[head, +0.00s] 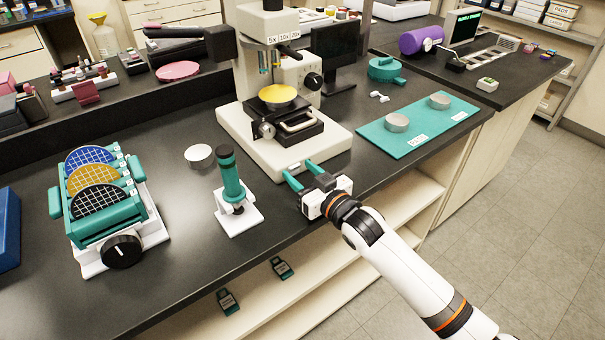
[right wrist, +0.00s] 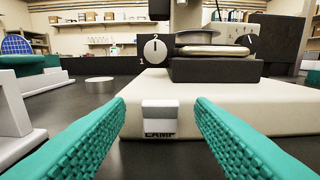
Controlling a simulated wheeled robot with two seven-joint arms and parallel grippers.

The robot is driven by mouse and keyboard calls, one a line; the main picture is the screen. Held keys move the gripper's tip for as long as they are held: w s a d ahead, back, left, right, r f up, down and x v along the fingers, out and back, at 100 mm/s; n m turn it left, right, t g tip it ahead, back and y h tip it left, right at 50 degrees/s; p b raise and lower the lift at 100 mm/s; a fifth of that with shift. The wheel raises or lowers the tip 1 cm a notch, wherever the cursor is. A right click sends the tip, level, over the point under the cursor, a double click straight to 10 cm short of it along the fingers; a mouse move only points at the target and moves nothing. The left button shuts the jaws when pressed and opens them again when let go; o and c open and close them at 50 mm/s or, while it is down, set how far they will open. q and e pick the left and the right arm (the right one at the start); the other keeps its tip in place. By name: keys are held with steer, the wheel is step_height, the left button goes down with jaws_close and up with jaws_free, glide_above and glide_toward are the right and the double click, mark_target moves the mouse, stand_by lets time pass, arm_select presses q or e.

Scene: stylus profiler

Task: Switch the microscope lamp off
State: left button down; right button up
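The microscope (head: 229,120) is a white stand with a broad base, with a yellow disc (head: 278,94) on its stage. On the front face of its base is a small grey-white lamp switch (right wrist: 161,113), above a partly hidden LAMP label (right wrist: 160,135). I cannot tell which way the switch is set. My right gripper (head: 303,173) is open and empty at the front of the base. In the right wrist view its two teal fingers (right wrist: 160,108) stand apart on either side of the switch, without visible contact. My left gripper is not in view.
A teal hand tool on a white stand (head: 233,190) and a rack of gridded discs (head: 105,222) stand left of the microscope. A teal mat (head: 425,128) with two grey cylinders lies to the right. A numbered dial (right wrist: 155,51) sits above the base. Open shelves lie below the bench's front edge.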

steer(key=v, duration=1.2)
steer(key=shift+b, duration=0.35)
stand_by(0.7)
